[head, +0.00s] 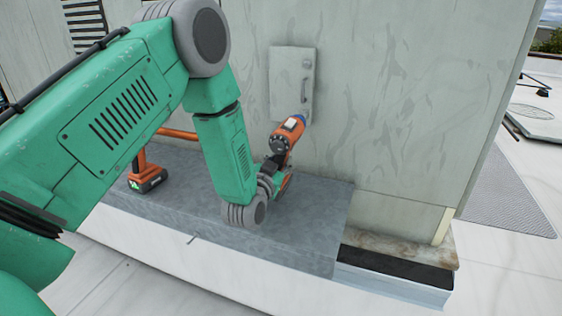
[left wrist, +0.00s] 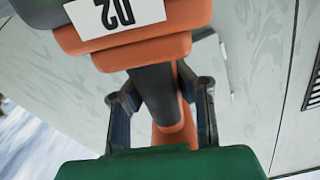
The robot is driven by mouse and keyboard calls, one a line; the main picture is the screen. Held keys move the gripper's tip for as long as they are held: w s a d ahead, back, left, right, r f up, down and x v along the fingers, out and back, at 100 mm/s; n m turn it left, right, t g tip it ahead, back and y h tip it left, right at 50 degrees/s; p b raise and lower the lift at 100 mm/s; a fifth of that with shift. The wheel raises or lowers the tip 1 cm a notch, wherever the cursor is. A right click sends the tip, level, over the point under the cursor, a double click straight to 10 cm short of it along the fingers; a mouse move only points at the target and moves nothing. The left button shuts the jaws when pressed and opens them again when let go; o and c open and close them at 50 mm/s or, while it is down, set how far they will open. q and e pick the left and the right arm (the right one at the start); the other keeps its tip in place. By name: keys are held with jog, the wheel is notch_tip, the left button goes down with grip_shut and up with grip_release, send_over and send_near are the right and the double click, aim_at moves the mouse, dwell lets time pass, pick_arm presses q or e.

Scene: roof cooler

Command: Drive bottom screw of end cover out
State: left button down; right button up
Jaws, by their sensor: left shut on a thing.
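The end cover (head: 293,75) is a pale, tall plate on the cooler wall, with a small handle-like part near its upper right. An orange and dark power driver (head: 283,140) points at the wall, its blue nose by the cover's lower end. My left gripper (head: 271,168) is shut on the driver's handle. In the left wrist view the gripper (left wrist: 163,108) has a finger on each side of the grip, below the driver's body (left wrist: 125,45) with its "02" label. The bottom screw is hidden behind the driver's nose; I cannot tell whether the bit touches it. My right gripper is not in view.
A grey ledge (head: 310,225) runs below the wall. A second orange tool (head: 147,172) stands on its left part, partly hidden by my left arm. A dark-topped block (head: 395,270) lies at the ledge's right end. The ledge right of the driver is clear.

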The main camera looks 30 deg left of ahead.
pick_arm(q)
jog(key=shift+r, duration=0.1)
dwell(0.7)
jog(key=shift+s+d, duration=0.1)
jog(key=shift+s, duration=0.15)
jog(key=shift+s+d, duration=0.1)
jog(key=shift+s, duration=0.3)
jog(key=shift+v, duration=2.8)
jog(key=shift+s, duration=0.15)
